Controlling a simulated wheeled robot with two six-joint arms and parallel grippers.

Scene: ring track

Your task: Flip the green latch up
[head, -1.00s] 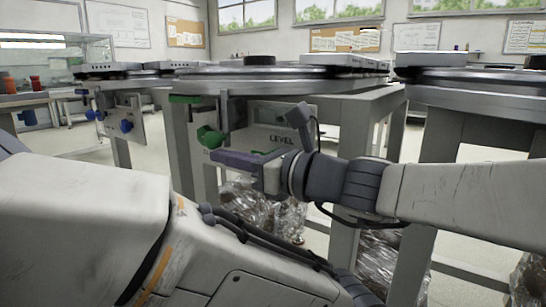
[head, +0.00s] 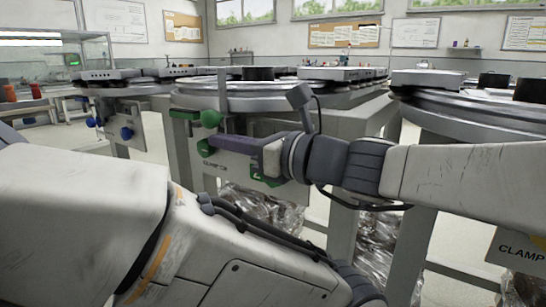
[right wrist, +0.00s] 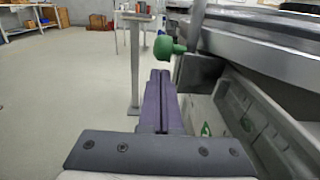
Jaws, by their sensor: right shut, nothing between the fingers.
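The green latch knob (head: 210,118) is at the lower end of a grey upright bar beside the round table's rim. It also shows in the right wrist view (right wrist: 165,47), just beyond and above my fingertips. My right gripper (head: 213,143) has its purple fingers shut and empty, pointing left and just below the knob; contact cannot be told. The fingers also show in the right wrist view (right wrist: 160,78). A green bar (head: 185,114) is left of the knob under the rim. A green piece (head: 205,148) shows by the fingertips. My left gripper is out of view.
A pale panel (head: 232,165) with partly covered lettering is behind my fingers. The round table (head: 235,101) overhangs it. Another station with a blue knob (head: 127,133) is at left. Plastic-wrapped bundles (head: 265,205) lie below. Open floor (right wrist: 65,100) shows left of my fingers.

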